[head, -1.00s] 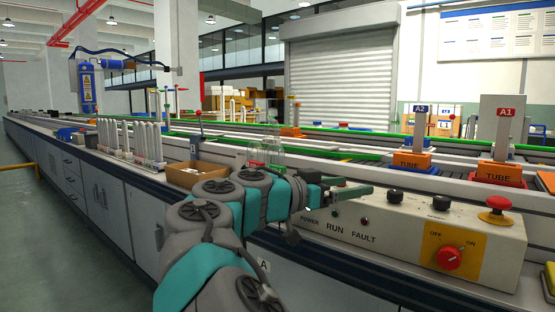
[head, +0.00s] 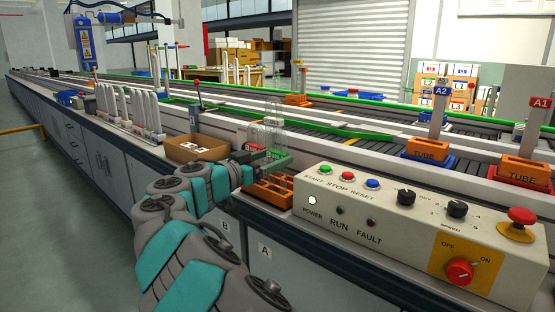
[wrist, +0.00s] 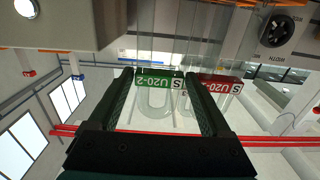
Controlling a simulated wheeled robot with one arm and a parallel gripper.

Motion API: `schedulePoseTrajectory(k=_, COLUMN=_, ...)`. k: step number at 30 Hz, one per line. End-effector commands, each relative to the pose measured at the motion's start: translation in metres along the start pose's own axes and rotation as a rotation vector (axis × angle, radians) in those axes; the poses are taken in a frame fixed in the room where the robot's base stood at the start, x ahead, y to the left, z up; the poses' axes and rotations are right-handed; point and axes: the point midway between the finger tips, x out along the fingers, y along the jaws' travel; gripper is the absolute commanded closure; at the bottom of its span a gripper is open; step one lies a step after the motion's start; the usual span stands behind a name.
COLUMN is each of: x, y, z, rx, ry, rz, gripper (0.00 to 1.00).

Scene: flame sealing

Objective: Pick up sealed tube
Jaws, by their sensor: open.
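Clear glass tubes with coloured labels stand above an orange rack (head: 270,192) in the head view. In the wrist view, which is upside down, a tube with a green label (wrist: 157,84) marked U20-2 shows between my fingers. A tube with a red label (wrist: 222,84) shows to the right, partly behind my right finger. My gripper (wrist: 162,77) is open, with one finger to each side of the green label. In the head view my gripper (head: 265,160) is at the tubes' lower part. I cannot tell whether the fingers touch the glass. The seals are too unclear to judge.
A control box (head: 410,230) with knobs and buttons stands close to the right of the rack. A cardboard box (head: 192,149) is on the left. Several white upright tubes (head: 125,108) stand farther left. Conveyors with orange TUBE blocks (head: 430,150) run behind.

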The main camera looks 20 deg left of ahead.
Motion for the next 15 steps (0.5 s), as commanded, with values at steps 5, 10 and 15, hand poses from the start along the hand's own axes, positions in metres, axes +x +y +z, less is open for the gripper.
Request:
schedulePoseTrajectory(k=5, x=0.0142, y=-0.0002, z=-0.0014, rx=0.002, ry=0.000, rz=-0.003, gripper=0.18)
schedulePoseTrajectory(k=10, x=0.0148, y=-0.0001, z=-0.0014, rx=0.002, ry=0.001, rz=-0.004, gripper=0.18)
schedulePoseTrajectory(k=15, x=0.0147, y=0.0000, z=-0.0014, rx=0.002, ry=0.001, rz=-0.003, gripper=0.31)
